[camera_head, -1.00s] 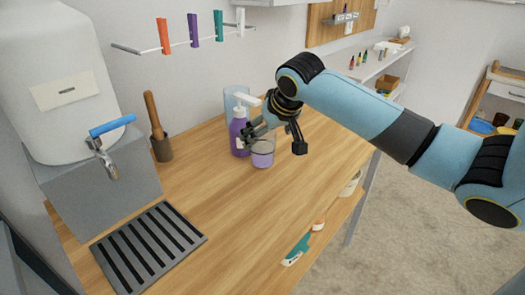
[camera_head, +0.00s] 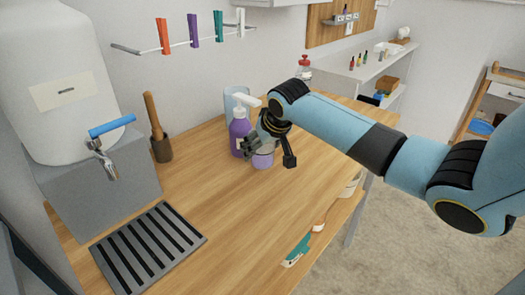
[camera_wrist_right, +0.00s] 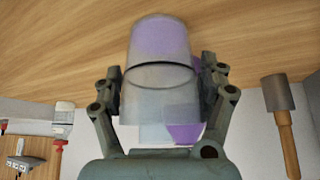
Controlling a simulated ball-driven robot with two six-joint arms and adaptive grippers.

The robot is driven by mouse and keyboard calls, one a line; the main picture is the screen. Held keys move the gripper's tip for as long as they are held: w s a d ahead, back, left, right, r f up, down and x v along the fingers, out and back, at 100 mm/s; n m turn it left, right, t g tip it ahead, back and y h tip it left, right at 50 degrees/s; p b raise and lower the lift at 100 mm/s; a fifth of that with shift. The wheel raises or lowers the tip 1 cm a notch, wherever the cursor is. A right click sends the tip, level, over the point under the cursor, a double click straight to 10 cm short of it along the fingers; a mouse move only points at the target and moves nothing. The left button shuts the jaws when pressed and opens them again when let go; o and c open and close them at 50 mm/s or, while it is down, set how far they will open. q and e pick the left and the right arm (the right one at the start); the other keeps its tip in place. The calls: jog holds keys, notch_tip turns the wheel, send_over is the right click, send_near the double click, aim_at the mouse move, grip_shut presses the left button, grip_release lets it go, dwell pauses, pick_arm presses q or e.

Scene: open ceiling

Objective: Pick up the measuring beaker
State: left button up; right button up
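The measuring beaker (camera_head: 263,159), a clear cup with purple in it, stands on the wooden counter. In the right wrist view the beaker (camera_wrist_right: 160,60) fills the middle, between the two fingers. My right gripper (camera_head: 272,152) is open around the beaker, with one finger on each side. In the head view a gap shows between the right-hand finger and the cup. In the wrist view the fingers (camera_wrist_right: 163,90) are close to its walls; whether either touches cannot be told. The gripper hides part of the beaker in the head view. My left gripper is not in view.
A purple pump bottle (camera_head: 240,132) stands close beside the beaker, with a pale blue container (camera_head: 235,100) behind it. A brush (camera_head: 298,250) lies by the front edge.

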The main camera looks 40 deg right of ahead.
jog(key=c, duration=0.5)
jog(key=shift+c, duration=0.5)
jog(key=shift+r, duration=0.7)
notch_tip(320, 180, up, 3)
jog(key=shift+f, duration=0.15)
jog(key=s+d+r, duration=0.6)
jog(key=d+r, duration=0.1)
jog(key=d, duration=0.2)
jog(key=shift+s+d, duration=0.3)
jog(key=shift+s, duration=0.05)
